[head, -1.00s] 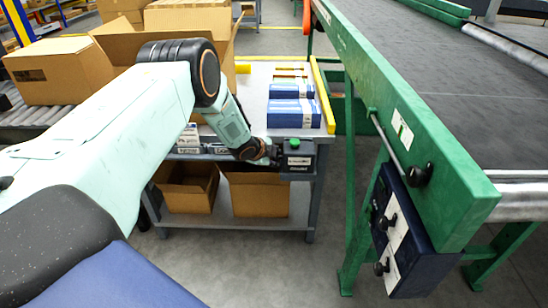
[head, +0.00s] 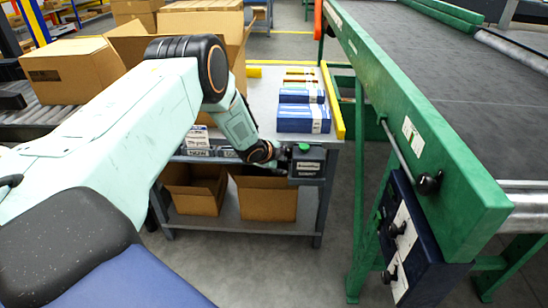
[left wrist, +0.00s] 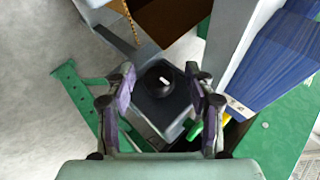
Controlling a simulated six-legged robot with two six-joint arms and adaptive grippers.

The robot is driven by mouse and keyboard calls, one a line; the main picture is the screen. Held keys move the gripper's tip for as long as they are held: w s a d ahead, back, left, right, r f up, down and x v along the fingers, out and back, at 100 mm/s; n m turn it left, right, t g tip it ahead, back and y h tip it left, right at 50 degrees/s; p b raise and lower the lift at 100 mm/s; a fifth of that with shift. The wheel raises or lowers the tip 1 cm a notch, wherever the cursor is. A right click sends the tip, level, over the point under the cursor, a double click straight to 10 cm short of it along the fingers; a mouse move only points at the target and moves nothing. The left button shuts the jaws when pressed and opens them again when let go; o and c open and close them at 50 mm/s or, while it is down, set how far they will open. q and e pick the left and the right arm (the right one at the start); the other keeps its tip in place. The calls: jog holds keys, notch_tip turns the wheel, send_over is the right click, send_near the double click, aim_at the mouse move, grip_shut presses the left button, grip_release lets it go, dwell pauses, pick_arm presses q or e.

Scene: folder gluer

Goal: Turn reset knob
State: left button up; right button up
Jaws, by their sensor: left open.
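A small dark control box (head: 307,168) with a green button (head: 303,148) on top is mounted at the corner of the packing table. In the left wrist view a round black knob (left wrist: 158,80) with a white mark sits on the face of the box (left wrist: 158,105). My left gripper (left wrist: 161,72) is open, its two fingers on either side of the knob, with gaps visible. In the head view the left gripper (head: 274,160) is small and dark at the left side of the box, and the knob is hidden there. My right gripper is not in view.
The green conveyor frame (head: 440,150) stands to the right, with a dark blue panel (head: 412,262) bearing black knobs. Blue cartons (head: 302,118) lie on the table (head: 262,100). Open cardboard boxes (head: 266,197) stand on the shelf below. Floor shows between table and conveyor.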

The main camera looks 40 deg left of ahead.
pick_arm(q)
jog(key=v, duration=1.1)
dwell(0.5)
jog(key=s+d+f+n+g+p, duration=0.1)
jog(key=s+d+f+n+g, duration=0.15)
jog(key=s+d+n, duration=0.5)
jog(key=s+d+f+n+g+p, duration=0.1)
jog(key=s+d+f+n+p, duration=0.1)
jog(key=s+d+f+n, duration=0.35)
jog(key=s+d+n+g+p, duration=0.1)
jog(key=s+d+g, duration=0.1)
jog(key=s, duration=1.1)
jog(key=s+d+n+g+p, duration=0.1)
jog(key=s+d+g+p, duration=0.1)
jog(key=s, duration=1.2)
jog(key=shift+s+d+f+g+p, duration=0.15)
jog(key=shift+s+d+g+p, duration=0.15)
jog(key=shift+d+g, duration=0.5)
